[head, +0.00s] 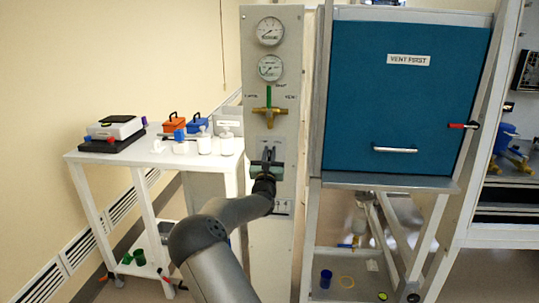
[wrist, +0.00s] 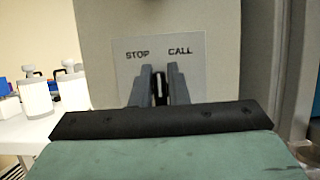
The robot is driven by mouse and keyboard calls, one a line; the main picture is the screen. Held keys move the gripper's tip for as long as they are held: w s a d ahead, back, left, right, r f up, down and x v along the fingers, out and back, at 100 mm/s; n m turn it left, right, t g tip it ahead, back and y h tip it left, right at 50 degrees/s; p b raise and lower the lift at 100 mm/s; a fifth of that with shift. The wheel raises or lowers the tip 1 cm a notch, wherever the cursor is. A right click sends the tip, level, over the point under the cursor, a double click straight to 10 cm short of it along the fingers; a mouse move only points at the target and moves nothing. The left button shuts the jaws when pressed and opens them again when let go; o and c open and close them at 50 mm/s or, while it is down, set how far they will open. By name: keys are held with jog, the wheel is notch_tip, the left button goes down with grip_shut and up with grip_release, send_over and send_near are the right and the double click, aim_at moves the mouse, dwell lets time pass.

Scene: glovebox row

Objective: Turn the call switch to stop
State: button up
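The call switch (wrist: 160,88) is a dark knob with a white line on a pale plate in the wrist view. The plate (wrist: 124,72) reads STOP at left and CALL at right. The white line stands about upright, between the two words. My gripper (wrist: 161,86) has one grey finger on each side of the knob, and the knob fills the gap between them. In the head view my gripper (head: 268,158) is in front of the panel post and hides most of the switch.
Above it on the grey panel (head: 287,190) are two gauges (head: 270,67) and a brass valve with a green lever (head: 269,98). A blue VENT FIRST door (head: 405,110) stands to the right. A white table (head: 145,157) with jars is at left.

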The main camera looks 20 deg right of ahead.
grip_shut()
jog(key=shift+r+n+p, duration=0.1)
jog(key=shift+n+p, duration=0.2)
jog(key=shift+p, duration=0.05)
jog(key=n+y+p, duration=0.1)
jog(key=n+t+y+p, duration=0.1)
jog(key=n+p, duration=0.1)
jog(key=shift+w+a+r+n, duration=0.1)
jog(key=shift+a+n, duration=0.05)
jog(key=shift+n, duration=0.15)
jog(key=n+y+p, duration=0.2)
jog(key=n+p, duration=0.2)
jog(key=shift+a, duration=0.1)
jog(key=shift+w+f+y, duration=0.1)
jog(key=shift+f+y, duration=0.15)
jog(key=shift+y, duration=0.05)
jog(key=shift+f+n, duration=0.1)
jog(key=shift+n, duration=0.3)
